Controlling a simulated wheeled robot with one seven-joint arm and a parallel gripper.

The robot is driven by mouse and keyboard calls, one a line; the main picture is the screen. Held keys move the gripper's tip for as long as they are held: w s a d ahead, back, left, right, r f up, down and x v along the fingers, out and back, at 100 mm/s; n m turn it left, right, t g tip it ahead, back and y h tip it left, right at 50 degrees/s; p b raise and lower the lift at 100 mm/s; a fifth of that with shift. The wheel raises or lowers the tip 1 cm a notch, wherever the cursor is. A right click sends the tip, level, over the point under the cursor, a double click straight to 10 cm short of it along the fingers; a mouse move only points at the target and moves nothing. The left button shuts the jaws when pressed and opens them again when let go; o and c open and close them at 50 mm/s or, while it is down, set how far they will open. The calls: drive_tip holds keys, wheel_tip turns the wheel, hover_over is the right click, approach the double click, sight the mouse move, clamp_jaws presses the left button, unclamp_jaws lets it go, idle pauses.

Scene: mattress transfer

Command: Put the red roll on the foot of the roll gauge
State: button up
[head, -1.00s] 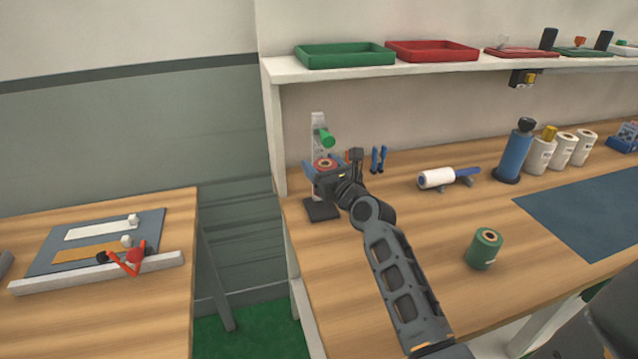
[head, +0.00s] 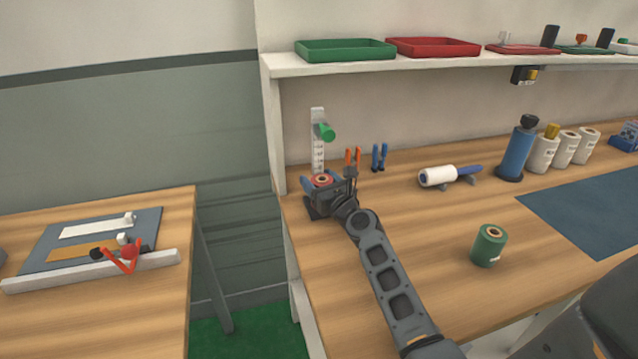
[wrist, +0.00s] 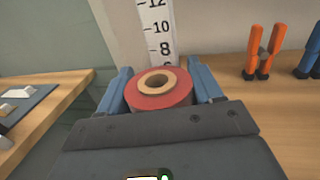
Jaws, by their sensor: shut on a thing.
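The red roll (wrist: 158,97) sits upright between the blue fingers of my gripper (wrist: 160,92), which is shut on it. In the head view the red roll (head: 322,181) shows above my gripper (head: 322,186). The roll gauge (head: 318,140) is a white upright scale with a green knob, and its scale (wrist: 157,32) stands just behind the roll in the wrist view. Whether the roll touches the foot is hidden.
Orange-handled pliers (wrist: 264,52) and blue-handled pliers (head: 379,157) stand right of the gauge. The shelf's side panel (head: 273,130) is close on the left.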

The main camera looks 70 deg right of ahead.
drive_tip(key=shift+f, duration=0.1)
drive_tip(key=o, duration=1.2)
drive_tip(key=b+v, duration=0.1)
drive_tip(key=v, duration=1.1)
